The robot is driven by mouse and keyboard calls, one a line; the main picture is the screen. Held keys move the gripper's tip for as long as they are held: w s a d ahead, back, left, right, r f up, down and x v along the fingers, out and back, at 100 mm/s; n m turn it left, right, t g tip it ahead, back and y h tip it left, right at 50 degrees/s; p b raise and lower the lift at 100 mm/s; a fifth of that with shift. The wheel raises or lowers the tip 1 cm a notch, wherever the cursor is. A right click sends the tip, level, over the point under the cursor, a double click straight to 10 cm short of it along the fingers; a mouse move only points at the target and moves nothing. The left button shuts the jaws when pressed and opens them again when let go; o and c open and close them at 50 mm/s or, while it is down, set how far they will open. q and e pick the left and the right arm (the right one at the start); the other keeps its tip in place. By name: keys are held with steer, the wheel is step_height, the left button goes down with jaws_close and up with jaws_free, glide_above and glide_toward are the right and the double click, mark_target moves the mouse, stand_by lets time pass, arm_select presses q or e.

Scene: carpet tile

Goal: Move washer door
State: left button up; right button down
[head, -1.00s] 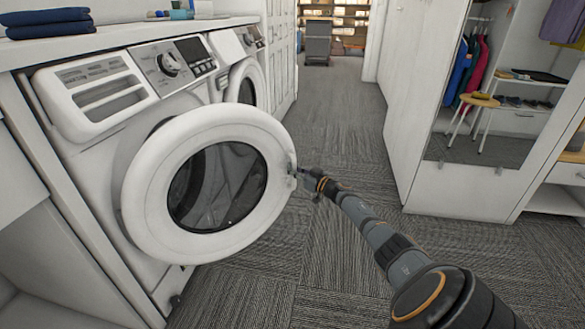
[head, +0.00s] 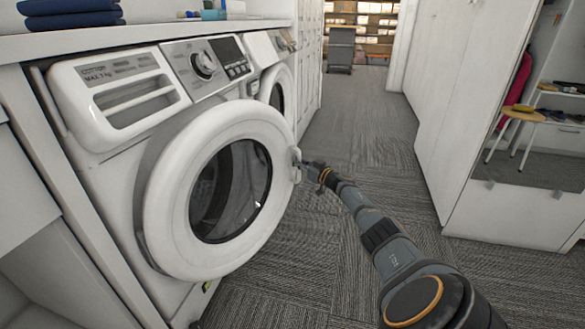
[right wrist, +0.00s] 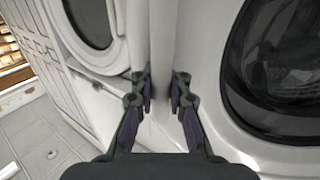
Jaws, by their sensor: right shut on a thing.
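The washer door (head: 168,205) is a round white ring with a dark glass centre, standing partly open in front of the white washer (head: 110,158) in the head view. My right gripper (head: 300,165) is at the door's right edge, at the handle side, and is shut on it. In the right wrist view the fingers of my right gripper (right wrist: 160,88) lie on either side of the white door edge (right wrist: 163,55), with the dark glass to the right. The fingertips are small and partly hidden in the head view. My left gripper is not in view.
A second washer (head: 277,90) stands behind the first under a white counter. Folded dark blue towels (head: 70,14) lie on the counter. White cabinets (head: 470,110) and a stool (head: 520,113) are at the right. The carpet aisle (head: 365,115) between them is clear.

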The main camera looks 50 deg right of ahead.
steer(key=shift+w, duration=0.9)
steer(key=shift+a, duration=0.1)
steer(key=c, duration=1.6)
jaws_free()
steer(key=shift+s, duration=0.35)
steer(key=s, duration=0.6)
steer(key=shift+s+a, duration=0.2)
steer(key=shift+s, duration=0.15)
